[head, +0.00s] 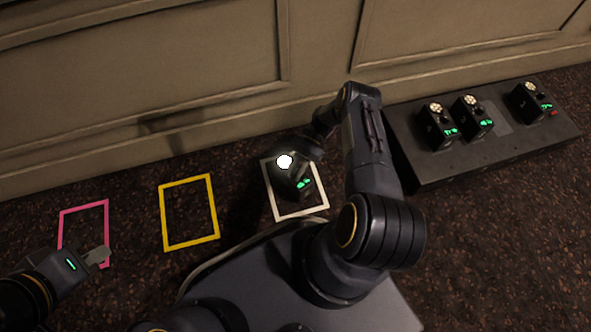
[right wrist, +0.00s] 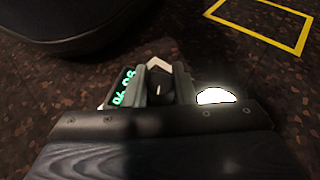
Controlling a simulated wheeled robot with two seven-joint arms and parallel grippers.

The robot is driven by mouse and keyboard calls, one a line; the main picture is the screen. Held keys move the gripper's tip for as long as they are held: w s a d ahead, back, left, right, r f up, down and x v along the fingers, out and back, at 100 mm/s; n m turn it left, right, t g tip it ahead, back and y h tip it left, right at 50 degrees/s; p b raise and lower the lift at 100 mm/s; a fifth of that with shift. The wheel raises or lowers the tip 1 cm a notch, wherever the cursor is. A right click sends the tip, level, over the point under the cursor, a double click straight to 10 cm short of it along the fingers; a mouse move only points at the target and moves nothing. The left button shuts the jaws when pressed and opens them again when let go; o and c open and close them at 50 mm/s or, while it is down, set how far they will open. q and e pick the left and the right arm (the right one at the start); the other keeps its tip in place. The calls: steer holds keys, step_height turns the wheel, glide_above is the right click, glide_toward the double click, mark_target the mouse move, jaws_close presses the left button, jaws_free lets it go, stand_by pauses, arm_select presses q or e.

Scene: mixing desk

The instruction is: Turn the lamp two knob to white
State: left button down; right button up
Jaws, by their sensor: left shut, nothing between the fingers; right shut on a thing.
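A small black lamp box (head: 292,183) stands inside the white floor frame (head: 301,216). Its lamp (head: 284,161) glows bright white, and it has a green display (head: 304,184). I cannot read which lamp number it is. My right gripper (head: 313,150) is at the top of this box. In the right wrist view its fingers are shut on a dark round knob (right wrist: 158,89) with a pale pointer mark. The green display (right wrist: 124,87) and white lamp (right wrist: 215,96) show on either side. My left gripper (head: 98,256) is shut and empty by the pink frame (head: 86,208).
A yellow frame (head: 188,246) lies empty on the floor between the pink and white ones. A dark raised desk (head: 440,175) at the right bears three similar boxes (head: 437,130), (head: 472,118), (head: 529,102). A panelled wall (head: 150,80) closes off the back.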

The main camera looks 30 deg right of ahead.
steer(key=shift+f, duration=0.1)
stand_by(0.4)
steer(key=o, duration=1)
steer(key=v, duration=0.7)
steer(key=shift+d, duration=0.4)
steer(key=shift+w+r, duration=0.1)
steer(key=shift+r, duration=0.1)
